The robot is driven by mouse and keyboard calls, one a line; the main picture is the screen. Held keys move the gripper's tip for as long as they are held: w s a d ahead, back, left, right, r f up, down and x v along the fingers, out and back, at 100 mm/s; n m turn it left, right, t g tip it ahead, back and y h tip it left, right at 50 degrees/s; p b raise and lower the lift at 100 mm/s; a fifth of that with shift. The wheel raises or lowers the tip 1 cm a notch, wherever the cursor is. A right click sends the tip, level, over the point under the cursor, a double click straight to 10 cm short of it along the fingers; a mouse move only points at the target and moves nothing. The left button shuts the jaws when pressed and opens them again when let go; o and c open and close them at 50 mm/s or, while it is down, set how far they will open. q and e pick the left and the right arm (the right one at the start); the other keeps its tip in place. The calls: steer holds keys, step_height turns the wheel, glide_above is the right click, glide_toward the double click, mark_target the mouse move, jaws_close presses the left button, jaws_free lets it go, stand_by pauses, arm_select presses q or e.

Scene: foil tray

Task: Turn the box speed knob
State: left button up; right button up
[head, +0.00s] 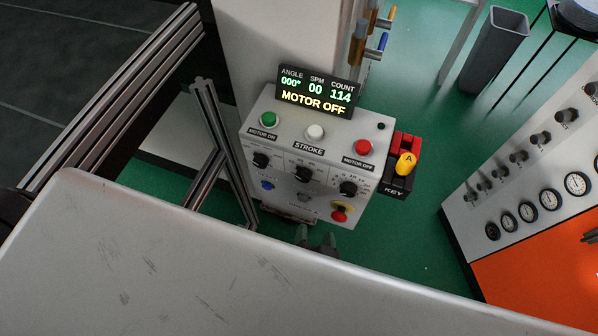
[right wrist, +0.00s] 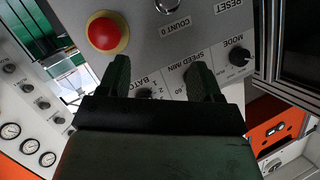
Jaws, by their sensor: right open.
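The grey control box (head: 322,150) carries a row of three black knobs. By the wrist labels the middle one is the speed knob (head: 303,174); the mode knob (head: 261,160) is left and the batch knob (head: 348,188) right. In the upside-down right wrist view the SPEED label shows, but the speed knob seems hidden behind my right-hand finger. The mode knob (right wrist: 240,57) shows right of that finger, and the batch knob (right wrist: 145,92) shows partly between the fingers. My right gripper (head: 316,239) is open and empty, just below the box's front in the head view. My left gripper is not in view.
The red emergency button (head: 339,213) stands out low on the box, and also shows in the right wrist view (right wrist: 105,32). A display (head: 318,92) reads MOTOR OFF. A key block (head: 402,165) juts from the right side. Metal rails (head: 215,140) stand left of the box.

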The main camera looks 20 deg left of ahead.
mark_target(302, 180)
steer(key=s+a+r+m+p, duration=0.1)
steer(key=a+r+m, duration=0.2)
steer(key=r, duration=0.8)
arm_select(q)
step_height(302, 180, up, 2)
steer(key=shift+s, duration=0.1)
arm_select(e)
steer(key=shift+h, duration=0.4)
steer(key=x, duration=1)
steer(key=shift+w+a+r, duration=0.15)
steer(key=shift+w+a, duration=0.2)
steer(key=shift+c, duration=0.3)
steer(key=c, duration=0.9)
steer(key=shift+o, duration=0.2)
steer(key=shift+m, duration=0.3)
